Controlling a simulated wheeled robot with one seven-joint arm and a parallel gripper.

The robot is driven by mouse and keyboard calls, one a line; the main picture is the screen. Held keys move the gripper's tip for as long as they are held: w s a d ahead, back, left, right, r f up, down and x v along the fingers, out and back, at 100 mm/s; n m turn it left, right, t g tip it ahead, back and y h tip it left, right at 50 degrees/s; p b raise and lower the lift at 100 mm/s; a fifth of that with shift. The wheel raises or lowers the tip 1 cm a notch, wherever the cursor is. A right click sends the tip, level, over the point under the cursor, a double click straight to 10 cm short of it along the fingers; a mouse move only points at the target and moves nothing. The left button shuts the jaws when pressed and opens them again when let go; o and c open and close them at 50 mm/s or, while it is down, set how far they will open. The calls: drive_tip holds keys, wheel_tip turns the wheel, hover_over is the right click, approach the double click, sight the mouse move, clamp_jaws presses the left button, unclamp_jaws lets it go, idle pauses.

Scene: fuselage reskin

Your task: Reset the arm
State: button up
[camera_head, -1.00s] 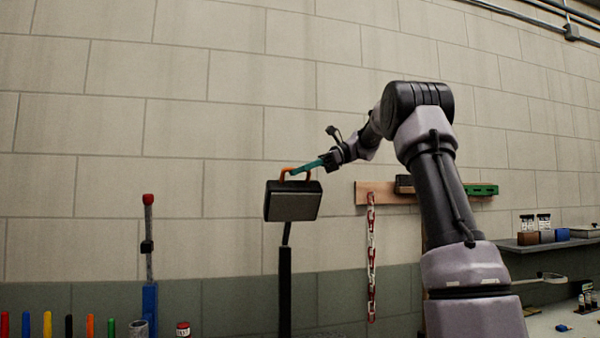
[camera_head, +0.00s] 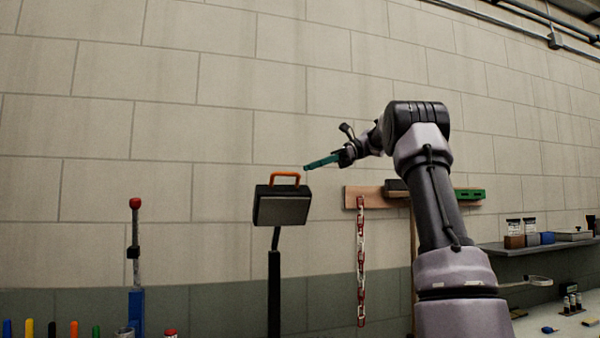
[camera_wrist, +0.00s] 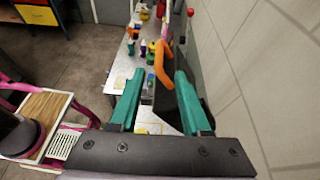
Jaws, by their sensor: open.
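My gripper (camera_head: 322,162) is in the head view, its teal fingers pointing left, up near the wall. In the wrist view my gripper (camera_wrist: 153,95) shows both teal fingers spread apart with nothing held between them. A dark box-shaped head with an orange handle (camera_head: 284,176) stands on a dark post just left of and below the fingertips, with a visible gap. The orange handle (camera_wrist: 163,62) also shows in the wrist view, ahead of the fingers and partly in line with the opening.
A wooden board (camera_head: 365,197) on the wall carries a red and white chain (camera_head: 361,270) and a green piece (camera_head: 470,194). A shelf (camera_head: 530,247) with jars is at right. A red-topped rod (camera_head: 135,240) stands at left. The upper wall is clear.

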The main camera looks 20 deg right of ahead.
drive_tip(key=shift+v, duration=1.15)
drive_tip(key=s+a+f+n+t+h, duration=0.1)
drive_tip(key=s+a+f+n+h, duration=0.25)
drive_tip(key=s, duration=0.45)
drive_tip(key=s+a+f+n+t+h, duration=0.1)
drive_tip(key=s+a+f+n+h, duration=0.2)
drive_tip(key=s, duration=0.4)
drive_tip(key=s+d+f+n+t+h, duration=0.1)
drive_tip(key=s+f+n+t+h, duration=0.4)
drive_tip(key=s+f, duration=1.1)
drive_tip(key=shift+d+n, duration=0.2)
drive_tip(key=shift+n, duration=0.55)
